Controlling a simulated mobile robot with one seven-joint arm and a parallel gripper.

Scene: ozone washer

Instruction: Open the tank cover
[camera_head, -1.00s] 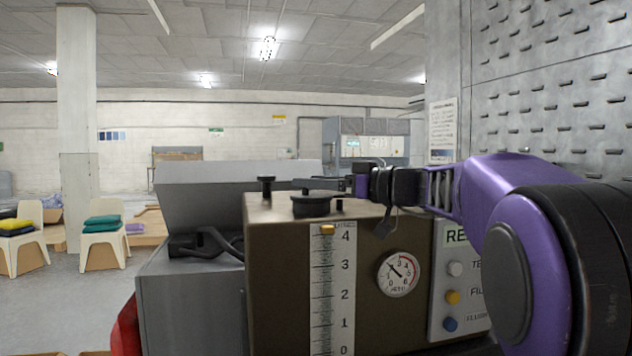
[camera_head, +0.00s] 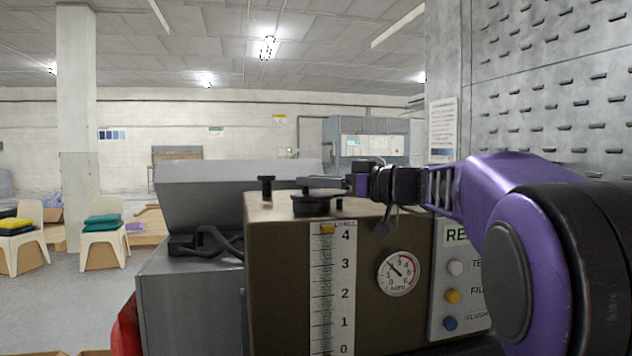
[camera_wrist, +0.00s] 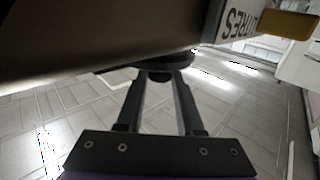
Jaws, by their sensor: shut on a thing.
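The brown tank (camera_head: 275,270) stands in the middle of the head view, with a level scale and a round dial on its front. The tank cover is a round black cap (camera_head: 311,206) on its top. My gripper (camera_head: 318,183) reaches in from the right, level, at the top of this cap. In the wrist view, the two fingers of my gripper (camera_wrist: 160,76) close on the dark cap (camera_wrist: 165,64) at their tips. The cap still sits on the tank top, and I see no clear gap under it. Its far side is hidden.
A small black knob (camera_head: 266,184) stands on the tank top, left of the cap. A grey machine with a raised lid (camera_head: 235,190) is at the left. A button panel (camera_head: 461,270) is at the right of the tank. Open floor lies farther left.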

